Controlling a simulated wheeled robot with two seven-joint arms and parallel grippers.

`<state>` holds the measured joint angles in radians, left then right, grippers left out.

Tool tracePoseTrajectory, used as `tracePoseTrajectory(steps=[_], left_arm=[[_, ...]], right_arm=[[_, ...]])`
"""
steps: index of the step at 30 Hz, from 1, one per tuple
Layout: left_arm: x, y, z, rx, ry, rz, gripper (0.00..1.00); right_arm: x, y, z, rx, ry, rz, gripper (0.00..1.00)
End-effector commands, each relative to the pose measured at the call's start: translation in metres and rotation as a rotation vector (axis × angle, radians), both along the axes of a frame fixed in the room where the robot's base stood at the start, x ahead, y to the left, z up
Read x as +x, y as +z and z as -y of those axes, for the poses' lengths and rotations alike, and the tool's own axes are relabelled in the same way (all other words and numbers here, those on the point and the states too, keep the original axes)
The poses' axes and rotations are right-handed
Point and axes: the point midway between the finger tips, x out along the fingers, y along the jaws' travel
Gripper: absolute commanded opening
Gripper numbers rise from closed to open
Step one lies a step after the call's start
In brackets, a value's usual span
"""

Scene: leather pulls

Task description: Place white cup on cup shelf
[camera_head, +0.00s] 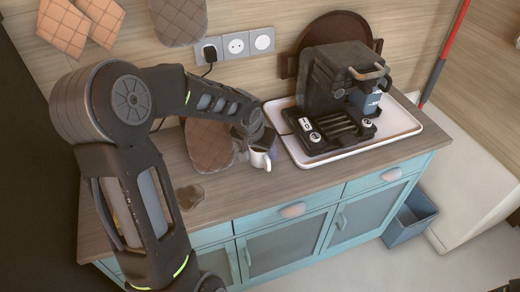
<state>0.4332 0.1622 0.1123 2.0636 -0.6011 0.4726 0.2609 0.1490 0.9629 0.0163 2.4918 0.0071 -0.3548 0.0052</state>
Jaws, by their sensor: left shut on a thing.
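The white cup (260,160) is at the middle of the counter, just left of the white tray (400,129). My left gripper (258,146) reaches over from the left and is shut on the cup from above and behind. The gripper and wrist hide part of the cup, and I cannot tell whether the cup touches the counter. I cannot pick out a cup shelf with certainty. My right gripper is not in view.
A black coffee machine (340,90) stands on the tray. A brown quilted mitt (210,146) is behind my left forearm. Blue cabinets (285,240) are below the counter (240,193), with a grey-blue bin (409,217) at right. The front counter strip is mostly clear.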

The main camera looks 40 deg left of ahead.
Motion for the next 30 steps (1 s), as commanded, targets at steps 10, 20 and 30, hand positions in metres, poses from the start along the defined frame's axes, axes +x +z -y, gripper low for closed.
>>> tracePoseTrajectory(steps=[10, 20, 30], left_arm=[[0.0005, -0.0051, 0.0, 0.0, 0.0, 0.002, 0.15], [0.0002, -0.007, 0.0001, -0.001, 0.0, 0.001, 0.83], [0.0002, -0.0051, 0.0001, -0.001, 0.0, 0.001, 0.86]], right_arm=[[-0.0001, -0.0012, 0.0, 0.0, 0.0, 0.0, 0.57], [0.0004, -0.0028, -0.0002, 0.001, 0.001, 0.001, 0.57], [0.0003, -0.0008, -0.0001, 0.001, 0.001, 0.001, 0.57]])
